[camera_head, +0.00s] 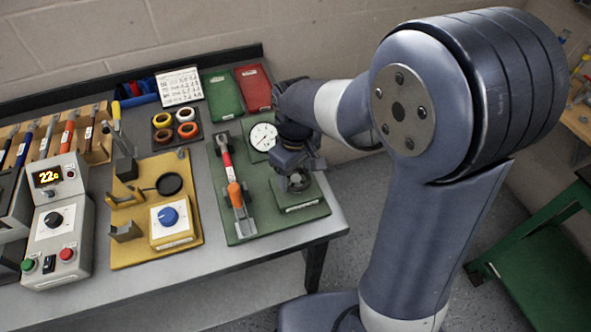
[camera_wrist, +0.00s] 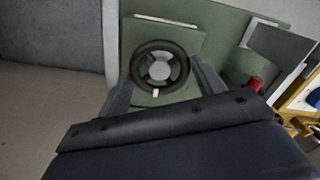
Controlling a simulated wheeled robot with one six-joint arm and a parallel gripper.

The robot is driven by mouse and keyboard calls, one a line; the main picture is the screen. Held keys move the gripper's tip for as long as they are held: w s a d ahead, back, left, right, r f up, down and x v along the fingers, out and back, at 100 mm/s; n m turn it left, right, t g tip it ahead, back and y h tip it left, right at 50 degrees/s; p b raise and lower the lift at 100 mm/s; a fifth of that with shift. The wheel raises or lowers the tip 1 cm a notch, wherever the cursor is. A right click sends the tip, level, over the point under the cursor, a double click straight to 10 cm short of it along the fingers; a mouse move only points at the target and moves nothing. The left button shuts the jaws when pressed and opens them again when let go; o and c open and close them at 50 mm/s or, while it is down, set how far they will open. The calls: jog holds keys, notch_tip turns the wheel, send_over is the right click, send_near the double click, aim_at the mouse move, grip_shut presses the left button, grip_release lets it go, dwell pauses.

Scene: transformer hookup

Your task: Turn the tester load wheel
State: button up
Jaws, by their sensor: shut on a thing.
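The tester stands on a green base plate (camera_head: 258,226) at the right end of the bench, with a white round dial (camera_head: 263,137) at its back. Its load wheel (camera_wrist: 144,58), a dark ring with spokes and a pale hub, shows in the wrist view against a green block. My gripper (camera_wrist: 157,80) is shut on the wheel, with a grey finger on each side of the rim. A small pale mark (camera_wrist: 155,93) sits at the rim's near edge. In the head view my gripper (camera_head: 297,180) is over the tester's right part and mostly hides the wheel.
A red and orange handled tool (camera_head: 230,174) lies left of the wheel on the same plate. A yellow fixture (camera_head: 130,251) with a blue knob (camera_head: 168,217) stands further left. Green and red trays (camera_head: 224,97) lie behind.

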jog(key=c, duration=0.4)
jog(key=shift+o, duration=0.2)
jog(key=shift+m, duration=0.4)
jog(key=m, duration=0.4)
jog(key=shift+m, duration=0.4)
jog(key=m, duration=1)
jog(key=shift+m, duration=0.4)
jog(key=m, duration=0.5)
jog(key=shift+m, duration=0.3)
